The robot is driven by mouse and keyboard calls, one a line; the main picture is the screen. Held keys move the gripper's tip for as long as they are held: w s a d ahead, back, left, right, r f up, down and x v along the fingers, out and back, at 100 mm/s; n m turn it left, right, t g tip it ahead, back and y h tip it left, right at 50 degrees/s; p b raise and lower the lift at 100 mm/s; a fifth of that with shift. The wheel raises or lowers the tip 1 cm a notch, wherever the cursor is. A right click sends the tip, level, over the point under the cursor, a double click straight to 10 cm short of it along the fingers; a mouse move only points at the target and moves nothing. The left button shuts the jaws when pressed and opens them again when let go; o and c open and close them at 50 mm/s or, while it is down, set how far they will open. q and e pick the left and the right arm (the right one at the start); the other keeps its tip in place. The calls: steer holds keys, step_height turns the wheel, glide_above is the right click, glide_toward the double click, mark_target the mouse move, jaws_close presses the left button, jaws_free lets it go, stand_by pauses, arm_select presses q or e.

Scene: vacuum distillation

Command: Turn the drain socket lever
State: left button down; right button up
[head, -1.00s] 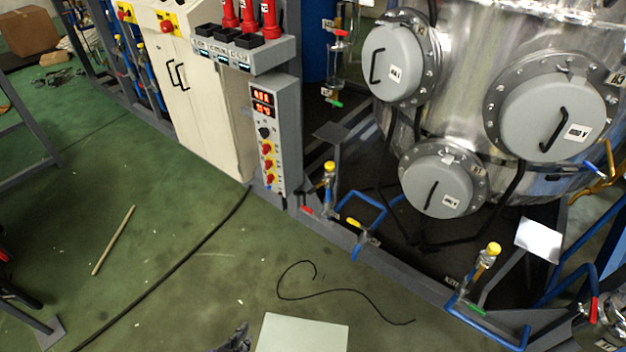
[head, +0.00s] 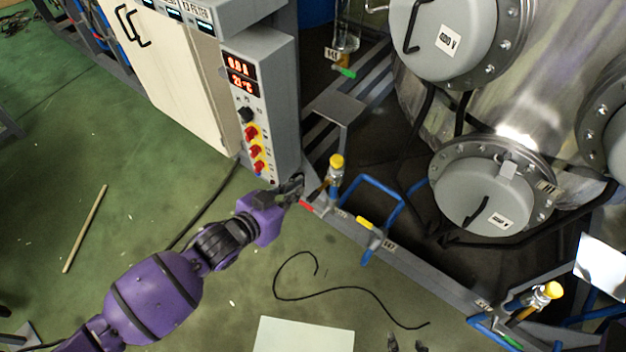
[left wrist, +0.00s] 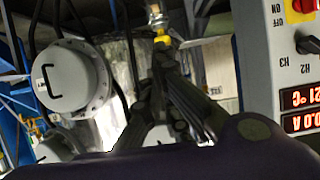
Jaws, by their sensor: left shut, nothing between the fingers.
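Small levers sit on the pipe fittings along the grey frame's lower edge. A red lever (head: 306,206) is at the left beside a yellow-capped fitting (head: 336,162). A yellow lever (head: 364,222) is at the middle and a green lever (head: 513,342) at the lower right. I cannot tell which is the drain socket lever. My left gripper (head: 297,184) is shut and empty, just above the red lever; contact is unclear. Its dark fingers (left wrist: 168,75) fill the middle of the left wrist view. My right gripper (head: 405,343) shows only two separated fingertips at the bottom edge.
A control box (head: 262,110) with red and yellow knobs stands close left of my left gripper. The steel vessel (head: 480,95) with round grey hatches is behind the frame. A black cable (head: 300,288) and a pale board (head: 305,334) lie on the green floor.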

arm_select(q)
steer(key=x, duration=0.3)
glide_above(312, 199)
steer(key=shift+w+d+f+b, duration=0.15)
steer(key=shift+w+d+f, duration=0.1)
steer(key=shift+f, duration=0.35)
steer(key=shift+w+d+f+b, duration=0.15)
steer(key=shift+w+f, duration=0.05)
steer(key=shift+f, duration=0.4)
step_height(312, 199, down, 3)
steer(key=shift+s+a+r, duration=0.1)
steer(key=shift+s+r, duration=0.05)
steer(key=shift+r, duration=0.05)
steer(key=shift+s+a+f, duration=0.1)
steer(key=shift+f, duration=0.6)
arm_select(e)
steer(key=shift+s+f, duration=0.3)
steer(key=shift+f, duration=0.3)
steer(key=shift+s+f, duration=0.1)
steer(key=shift+f, duration=0.05)
arm_select(q)
steer(key=shift+s+a+f+b, duration=0.15)
steer(key=shift+f+b, duration=0.15)
steer(key=shift+b, duration=0.3)
arm_select(e)
steer(key=shift+s+f, duration=0.1)
steer(key=shift+f, duration=0.55)
